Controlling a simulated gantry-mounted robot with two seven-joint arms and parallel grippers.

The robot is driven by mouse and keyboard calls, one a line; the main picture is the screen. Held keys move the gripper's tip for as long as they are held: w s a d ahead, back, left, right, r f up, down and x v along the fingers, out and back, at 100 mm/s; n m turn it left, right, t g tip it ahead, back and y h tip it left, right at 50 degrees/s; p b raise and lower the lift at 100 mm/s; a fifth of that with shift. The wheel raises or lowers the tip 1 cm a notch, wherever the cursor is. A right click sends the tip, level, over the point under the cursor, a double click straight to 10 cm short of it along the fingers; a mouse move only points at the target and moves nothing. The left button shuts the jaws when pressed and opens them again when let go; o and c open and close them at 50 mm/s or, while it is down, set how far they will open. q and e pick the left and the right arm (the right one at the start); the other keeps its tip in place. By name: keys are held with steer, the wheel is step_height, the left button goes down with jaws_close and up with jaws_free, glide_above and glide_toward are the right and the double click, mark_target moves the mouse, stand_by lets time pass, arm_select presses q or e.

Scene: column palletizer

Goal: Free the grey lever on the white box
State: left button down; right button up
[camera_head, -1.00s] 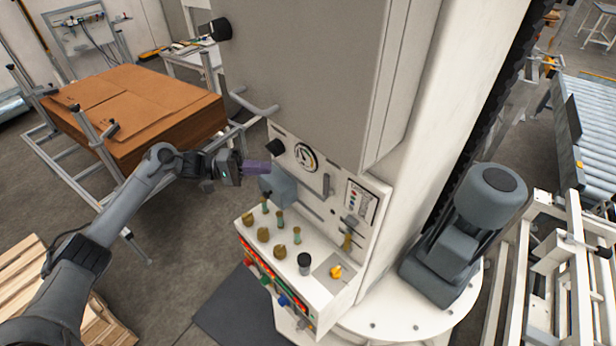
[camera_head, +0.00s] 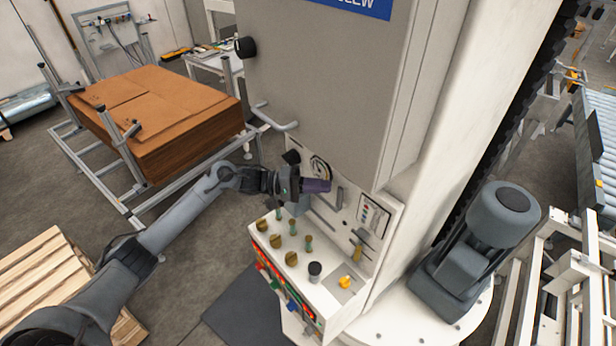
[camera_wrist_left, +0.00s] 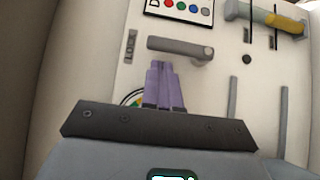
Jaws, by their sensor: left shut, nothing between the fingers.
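The white box is the white control cabinet (camera_head: 300,272) in the middle of the head view. The grey lever (camera_head: 339,197) is on its upright panel, between the round gauge and the coloured lights. In the left wrist view the grey lever (camera_wrist_left: 178,47) lies across the picture, its rounded thicker end at the right. My left gripper (camera_head: 328,186) has purple fingers, shut and empty, pointing at the panel beside the lever. In the left wrist view its fingertips (camera_wrist_left: 160,66) show just below the lever bar; I cannot tell whether they touch it. My right gripper is not in view.
A round gauge (camera_head: 319,167) is close to my left fingers. Several knobs and handles stand on the sloping console, including a yellow switch (camera_head: 346,282). A grey tubular handle (camera_head: 274,118) juts out above. A grey motor (camera_head: 478,250) stands at the right.

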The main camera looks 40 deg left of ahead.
arm_select(q)
steer(key=shift+d, duration=0.6)
steer(key=shift+s, duration=0.1)
steer(key=shift+d+r+p, duration=0.2)
steer(key=shift+p, duration=0.55)
steer(key=shift+m, duration=0.3)
